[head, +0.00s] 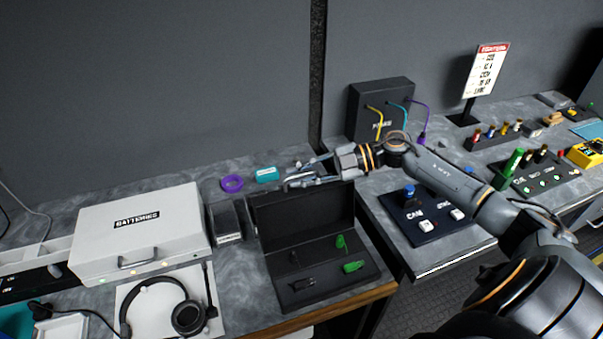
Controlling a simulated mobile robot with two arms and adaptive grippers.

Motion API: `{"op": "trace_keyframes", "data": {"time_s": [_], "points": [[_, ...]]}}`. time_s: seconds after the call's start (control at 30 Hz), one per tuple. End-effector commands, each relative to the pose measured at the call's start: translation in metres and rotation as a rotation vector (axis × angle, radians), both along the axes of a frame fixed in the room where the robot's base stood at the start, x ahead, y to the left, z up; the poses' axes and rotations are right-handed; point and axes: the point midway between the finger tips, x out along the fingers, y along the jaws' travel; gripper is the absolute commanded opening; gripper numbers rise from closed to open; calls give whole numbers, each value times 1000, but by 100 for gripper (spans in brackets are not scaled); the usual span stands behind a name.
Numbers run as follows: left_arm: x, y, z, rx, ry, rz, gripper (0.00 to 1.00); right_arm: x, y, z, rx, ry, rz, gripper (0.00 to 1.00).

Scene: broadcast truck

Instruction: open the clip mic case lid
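The black clip mic case (318,289) sits near the front edge of the grey counter. Its lid (303,215) stands raised at the back, roughly upright, so the inside shows. Inside are two green clip mics (353,267) and dark pieces (300,285) that are hard to make out. My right gripper (292,177) reaches in from the right, at the top edge of the lid. Its fingers look spread with a gap between them and nothing held. I cannot tell whether they touch the lid. My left gripper is out of view.
A white batteries case (140,235) and a headset (165,305) are at left. A small dark tray (226,222) stands beside the case. Purple tape (232,184) and a teal item (267,174) lie behind. A black control panel (430,222) is at right, across a gap.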

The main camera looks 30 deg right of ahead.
Motion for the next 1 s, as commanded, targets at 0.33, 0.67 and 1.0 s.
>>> {"op": "trace_keyframes", "data": {"time_s": [0.33,0.67,1.0], "points": [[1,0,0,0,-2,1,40,0,0,0,0,0,0,0],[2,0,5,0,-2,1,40,-14,2,4,-16,-67,0,0],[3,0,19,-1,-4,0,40,-27,6,11,-25,-103,0,0]]}}
